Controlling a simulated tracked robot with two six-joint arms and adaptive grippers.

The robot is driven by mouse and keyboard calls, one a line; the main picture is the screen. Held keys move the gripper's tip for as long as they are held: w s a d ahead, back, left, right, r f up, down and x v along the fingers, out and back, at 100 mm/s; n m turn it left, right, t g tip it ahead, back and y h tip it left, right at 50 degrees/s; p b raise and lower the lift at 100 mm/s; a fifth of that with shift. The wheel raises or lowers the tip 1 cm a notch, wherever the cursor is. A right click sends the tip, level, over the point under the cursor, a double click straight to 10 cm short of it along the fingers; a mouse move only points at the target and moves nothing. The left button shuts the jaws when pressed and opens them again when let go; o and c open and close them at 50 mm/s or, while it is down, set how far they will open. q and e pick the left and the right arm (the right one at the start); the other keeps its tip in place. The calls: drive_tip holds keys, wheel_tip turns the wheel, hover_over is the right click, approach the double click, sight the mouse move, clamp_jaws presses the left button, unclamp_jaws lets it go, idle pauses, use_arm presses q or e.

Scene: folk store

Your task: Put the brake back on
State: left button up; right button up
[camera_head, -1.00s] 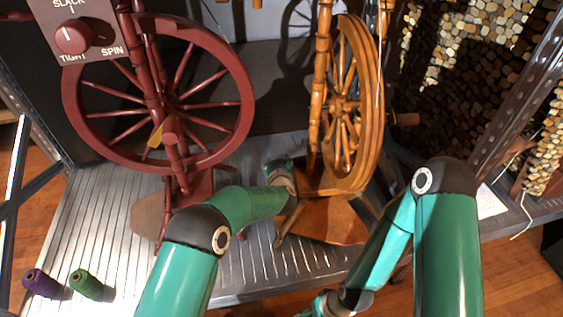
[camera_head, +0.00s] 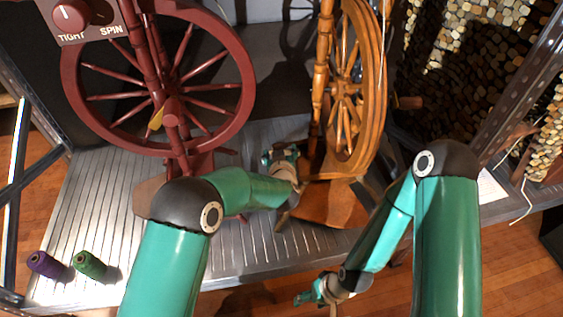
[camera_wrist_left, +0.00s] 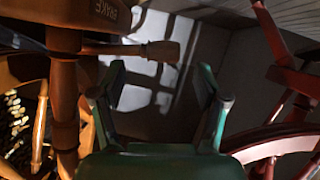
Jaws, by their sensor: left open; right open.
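The word BRAKE is lettered on the dark wooden part (camera_wrist_left: 75,12) at the upper left of the left wrist view. Below it a wooden peg-like handle (camera_wrist_left: 150,50) sticks out to the right; whether this is the brake and how it is set, I cannot tell. The orange-brown spinning wheel (camera_head: 348,175) stands right of centre in the head view. My left gripper (camera_head: 277,156) is close to its left side. In the left wrist view this gripper (camera_wrist_left: 163,90) is open and empty, with the handle beyond its left finger. My right gripper (camera_head: 307,294) is open, low in front of the shelf.
A dark red spinning wheel (camera_head: 245,95) stands at the left, with a TIGHT/SPIN knob panel (camera_head: 95,32) above it. A metal post (camera_head: 510,85) is at the right.

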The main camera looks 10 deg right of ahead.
use_arm(q)
drive_tip(key=v, duration=0.6)
drive_tip(key=shift+s+r, duration=0.15)
drive_tip(key=shift+s, duration=0.25)
idle(0.4)
